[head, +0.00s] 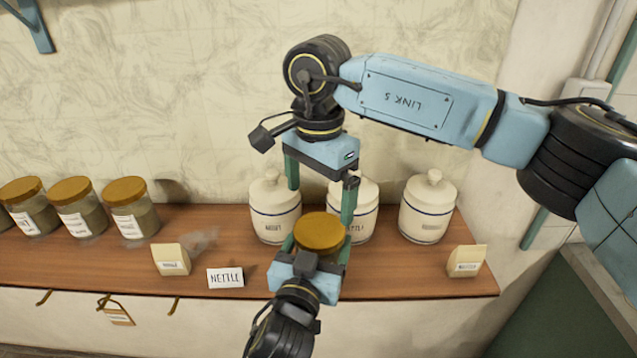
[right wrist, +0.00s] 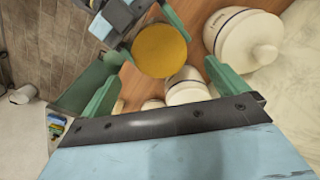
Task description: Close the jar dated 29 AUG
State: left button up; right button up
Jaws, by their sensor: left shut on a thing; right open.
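A jar with a round golden-brown lid (head: 320,231) is between the fingers of my left gripper (head: 317,250), which is shut on it over the shelf. The lid is on top; whether it is fully seated, I cannot tell. The jar's body and any date are hidden. My right gripper (head: 321,190) is open and empty above the lid, its fingers pointing down. In the right wrist view the lid (right wrist: 160,51) lies ahead between the open right fingers (right wrist: 160,72), with a left gripper finger (right wrist: 172,16) beside it.
Several amber-lidded jars (head: 78,207) with unreadable labels stand at the left of the wooden shelf (head: 235,252). Three white lidded canisters (head: 428,212) stand behind and right. A NETTLE card (head: 225,278) and two small packets (head: 171,260) (head: 467,261) stand near the front edge.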

aim_at(318, 229)
notch_tip(318, 229, down, 7)
jog(key=shift+r, duration=0.1)
jog(key=shift+c, duration=0.2)
jog(key=c, duration=1)
jog(key=m, duration=0.6)
jog(key=shift+m, duration=0.4)
jog(key=m, duration=0.3)
jog(key=shift+m, duration=0.3)
jog(key=m, duration=0.4)
jog(key=shift+w, duration=0.1)
jog(key=o, duration=1)
jog(key=shift+o, duration=0.3)
